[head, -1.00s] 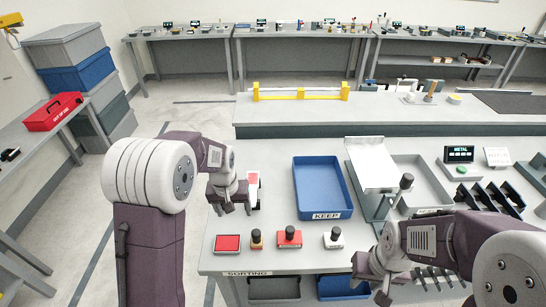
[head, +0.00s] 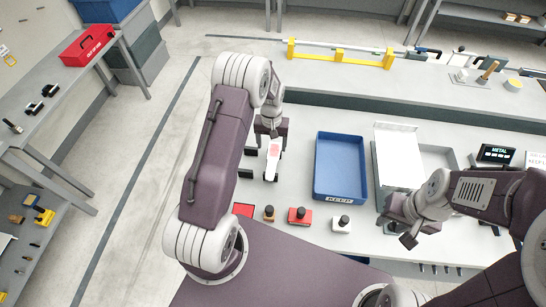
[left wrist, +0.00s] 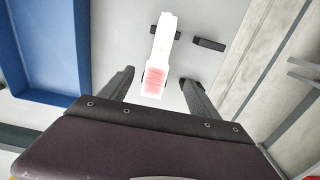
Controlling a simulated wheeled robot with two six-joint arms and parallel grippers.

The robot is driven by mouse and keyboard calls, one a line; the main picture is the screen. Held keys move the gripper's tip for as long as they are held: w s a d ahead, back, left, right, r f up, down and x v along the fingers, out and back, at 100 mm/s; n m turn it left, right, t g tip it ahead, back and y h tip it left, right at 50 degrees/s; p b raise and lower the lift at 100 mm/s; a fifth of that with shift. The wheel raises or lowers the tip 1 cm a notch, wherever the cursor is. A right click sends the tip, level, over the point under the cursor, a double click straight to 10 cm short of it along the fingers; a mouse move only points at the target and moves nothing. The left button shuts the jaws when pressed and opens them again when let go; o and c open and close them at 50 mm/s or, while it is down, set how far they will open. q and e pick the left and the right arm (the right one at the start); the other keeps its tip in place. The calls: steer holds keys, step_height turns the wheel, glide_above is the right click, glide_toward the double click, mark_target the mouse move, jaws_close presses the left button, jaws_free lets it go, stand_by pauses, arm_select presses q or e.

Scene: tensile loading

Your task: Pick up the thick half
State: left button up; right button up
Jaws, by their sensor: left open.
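A white piece with a red patch (head: 273,160), apparently the thick half, lies near the left edge of the grey bench. In the left wrist view the piece (left wrist: 163,42) lies lengthwise, its red end towards my gripper. My left gripper (head: 270,137) is at the piece's far end in the head view. In the left wrist view its two fingers (left wrist: 157,88) are wide apart, one on each side of the red end, with nothing gripped. My right gripper (head: 399,233) is near the bench's front right; its jaw opening is unclear.
Small dark blocks (head: 250,151) lie beside the piece. A blue KEEP tray (head: 318,180) stands to its right. A red pad (head: 243,210) and several stamps (head: 299,216) line the front.

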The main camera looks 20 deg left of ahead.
mark_target(273, 158)
arm_select(q)
steer(key=f, duration=0.1)
steer(key=w+f, duration=0.1)
steer(key=f, duration=0.1)
steer(key=shift+w, duration=0.1)
steer(key=shift+s+f+p, duration=0.1)
steer(key=shift+s+p, duration=0.15)
steer(key=shift+p, duration=0.3)
steer(key=shift+s+d+f+p, duration=0.1)
steer(key=shift+s+f+p, duration=0.15)
steer(key=shift+f+p, duration=0.3)
steer(key=shift+s+d+f+p, duration=0.1)
steer(key=shift+s+f+p, duration=0.2)
steer(key=shift+f, duration=0.4)
steer(key=shift+w+f, duration=0.2)
steer(key=shift+f, duration=0.3)
steer(key=shift+w+f, duration=0.15)
steer(key=shift+f, duration=0.35)
steer(key=shift+w+f, duration=0.2)
steer(key=shift+s+r, duration=0.15)
steer(key=shift+s, duration=0.05)
steer(key=c, duration=1.3)
jaws_close()
steer(key=shift+w, duration=0.1)
arm_select(e)
steer(key=r, duration=0.3)
steer(key=shift+w+r, duration=0.2)
steer(key=shift+w, duration=0.2)
steer(key=shift+f, duration=0.1)
